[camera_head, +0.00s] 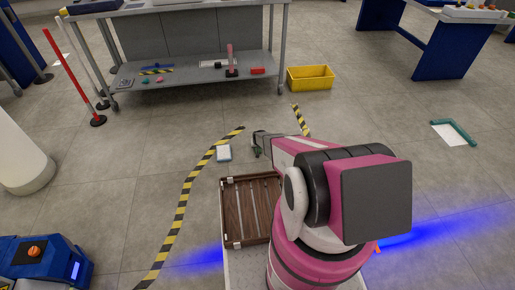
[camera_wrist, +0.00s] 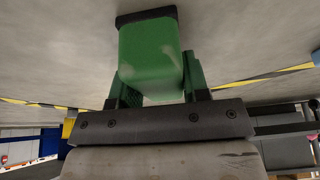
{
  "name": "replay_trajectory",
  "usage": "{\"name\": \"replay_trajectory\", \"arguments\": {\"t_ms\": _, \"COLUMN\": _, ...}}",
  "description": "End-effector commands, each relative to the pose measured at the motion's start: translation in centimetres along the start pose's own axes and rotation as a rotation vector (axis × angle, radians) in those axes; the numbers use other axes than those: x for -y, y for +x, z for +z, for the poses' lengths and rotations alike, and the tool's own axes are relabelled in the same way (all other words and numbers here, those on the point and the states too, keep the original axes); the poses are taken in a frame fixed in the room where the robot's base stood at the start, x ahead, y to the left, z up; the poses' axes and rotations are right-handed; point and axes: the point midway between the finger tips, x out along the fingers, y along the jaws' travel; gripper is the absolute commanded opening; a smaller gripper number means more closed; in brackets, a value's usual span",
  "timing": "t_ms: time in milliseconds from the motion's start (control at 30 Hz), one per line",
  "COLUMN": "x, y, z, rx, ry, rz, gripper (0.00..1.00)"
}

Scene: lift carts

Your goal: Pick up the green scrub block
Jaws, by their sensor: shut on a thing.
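The green scrub block (camera_wrist: 150,55) is a rounded green block with a dark strip along its far end. In the wrist view it sits between the two fingers of my gripper (camera_wrist: 152,85), which is shut on it. The wrist view shows floor behind the block. Most of the block is hidden there by my arm.
A yellow bin (camera_head: 310,78) stands right of the grey workbench (camera_head: 190,68). A red post (camera_head: 75,80) stands left.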

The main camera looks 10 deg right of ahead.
Motion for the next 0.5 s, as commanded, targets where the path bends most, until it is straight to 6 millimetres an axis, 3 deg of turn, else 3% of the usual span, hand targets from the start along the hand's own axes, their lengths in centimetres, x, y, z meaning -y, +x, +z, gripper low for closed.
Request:
{"name": "replay_trajectory", "arguments": {"t_ms": 267, "x": 0.0, "y": -1.0, "z": -0.4, "rx": 0.000, "ry": 0.000, "rz": 0.000, "gripper": 0.16}}
{"name": "replay_trajectory", "arguments": {"t_ms": 500, "x": 0.0, "y": -4.4, "z": -1.6, "rx": -0.002, "ry": 0.000, "rz": 0.000, "gripper": 0.16}}
